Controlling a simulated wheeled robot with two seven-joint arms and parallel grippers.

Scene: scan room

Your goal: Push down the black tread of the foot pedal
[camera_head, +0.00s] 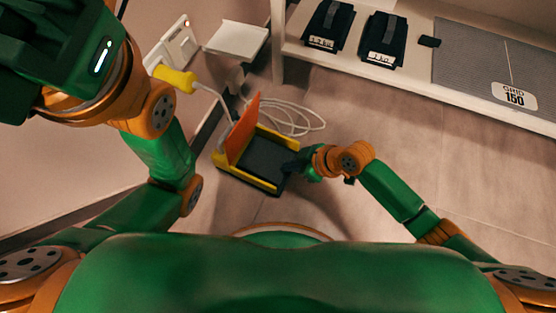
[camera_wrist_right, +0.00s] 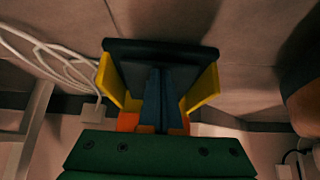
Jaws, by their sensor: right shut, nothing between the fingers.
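The foot pedal has a black tread (camera_head: 262,160) between yellow side walls (camera_head: 277,142), and an orange flap (camera_head: 242,130) stands raised at its left side. It sits on the floor. My right gripper (camera_head: 292,166) is at the pedal's right edge, with its fingers pointing in toward the tread. In the right wrist view the shut fingers (camera_wrist_right: 160,72) lie in front of the black tread (camera_wrist_right: 133,72), between the yellow walls (camera_wrist_right: 205,88). I cannot tell whether they touch it. My left arm is raised at the left, and its fingers are out of view.
A white cable (camera_head: 305,128) loops on the floor behind the pedal. A yellow plug (camera_head: 175,78) and a wall socket (camera_head: 175,45) are at upper left. A white shelf (camera_head: 410,83) holds two black weight bags and a grey grid panel (camera_head: 490,70).

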